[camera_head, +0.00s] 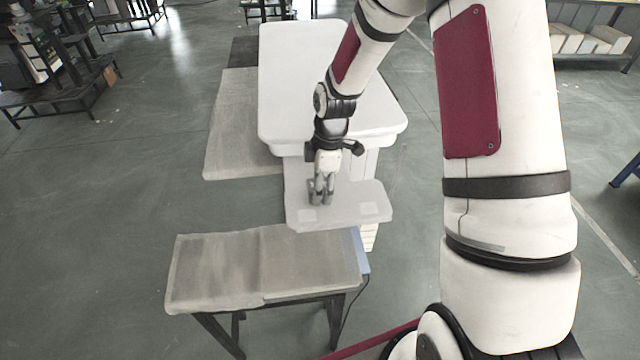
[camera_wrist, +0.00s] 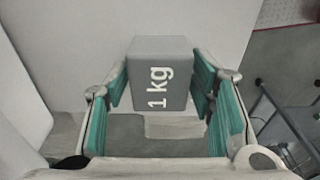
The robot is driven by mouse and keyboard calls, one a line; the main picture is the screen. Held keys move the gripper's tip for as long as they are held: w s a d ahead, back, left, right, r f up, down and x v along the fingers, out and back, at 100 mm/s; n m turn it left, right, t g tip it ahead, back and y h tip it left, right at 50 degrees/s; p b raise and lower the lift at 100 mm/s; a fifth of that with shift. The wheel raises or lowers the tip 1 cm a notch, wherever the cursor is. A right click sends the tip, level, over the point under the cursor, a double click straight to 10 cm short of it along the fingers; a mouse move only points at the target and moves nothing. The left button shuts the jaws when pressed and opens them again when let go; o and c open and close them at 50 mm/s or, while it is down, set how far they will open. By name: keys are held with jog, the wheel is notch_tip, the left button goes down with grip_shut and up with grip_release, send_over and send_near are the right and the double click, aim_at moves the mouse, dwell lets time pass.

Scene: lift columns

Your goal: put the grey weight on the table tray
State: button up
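The grey weight (camera_wrist: 162,75), a block marked "1 kg", shows in the wrist view between the teal-padded fingertips of my gripper (camera_wrist: 160,88). The pads flank it left and right with little or no gap. I cannot tell if they press on it. In the head view my gripper (camera_head: 320,198) points down over the low front shelf (camera_head: 357,212) of a white stand. The weight is hard to tell from the fingers there. Whether it rests on the shelf or hangs just above is unclear. A table with a grey two-part top (camera_head: 212,273) stands nearer, at the lower left.
The white stand's higher top (camera_head: 300,65) rises behind my gripper. A flat grey panel (camera_head: 235,125) is to its left. A blue-edged part (camera_head: 362,252) and a cable are at the near table's right end. Dark racks (camera_head: 45,60) stand at the far left. Open floor lies left.

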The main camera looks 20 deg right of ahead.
jog(key=shift+r, duration=0.1)
notch_tip(320, 180, up, 12)
jog(key=d, duration=0.1)
jog(key=s+r+m+t+h, duration=0.2)
jog(key=s+r+m, duration=0.5)
jog(key=s+r, duration=0.6)
jog(key=s+r+m+t, duration=0.2)
jog(key=s+r+m, duration=0.2)
jog(key=s+m, duration=0.4)
jog(key=shift+s+a+r+m+t+y, duration=0.3)
jog(key=shift+s+a+m+t, duration=0.1)
jog(key=shift+s, duration=1.7)
